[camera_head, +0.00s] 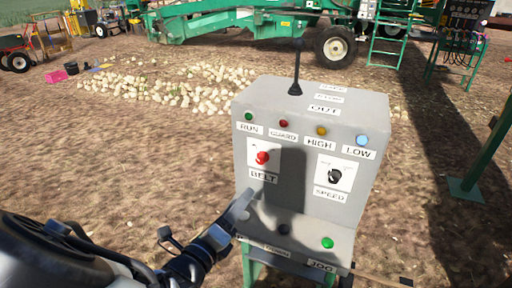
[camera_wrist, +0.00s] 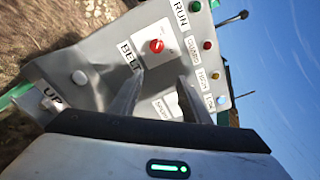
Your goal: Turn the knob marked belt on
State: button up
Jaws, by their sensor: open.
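The red belt knob (camera_head: 262,158) sits on a white plate above the BELT label, on the left of the grey control box (camera_head: 300,100). It also shows in the wrist view (camera_wrist: 156,46), beyond and between the fingertips and turned sideways. My gripper (camera_head: 243,203) is in front of the box, below and left of the knob. In the wrist view its two fingers (camera_wrist: 158,82) are apart with nothing between them. The gripper appears short of the knob, not touching it. The knob's exact pointer setting is too small to read.
A black speed knob (camera_head: 334,176) is right of the belt knob. Lights in green, red, amber and blue line the box top. A green button (camera_head: 327,243) is on the lower ledge. Onions (camera_head: 180,85) and green machinery (camera_head: 240,18) lie behind.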

jog(key=a+n, duration=0.1)
jog(key=b, duration=0.2)
send_near(260, 162)
jog(key=shift+t+y, duration=0.3)
jog(key=shift+t, duration=0.1)
jog(key=x, duration=0.9)
jog(key=shift+d+f, duration=0.15)
jog(key=shift+d, duration=0.1)
jog(key=c, duration=1)
jog(key=shift+c, duration=0.2)
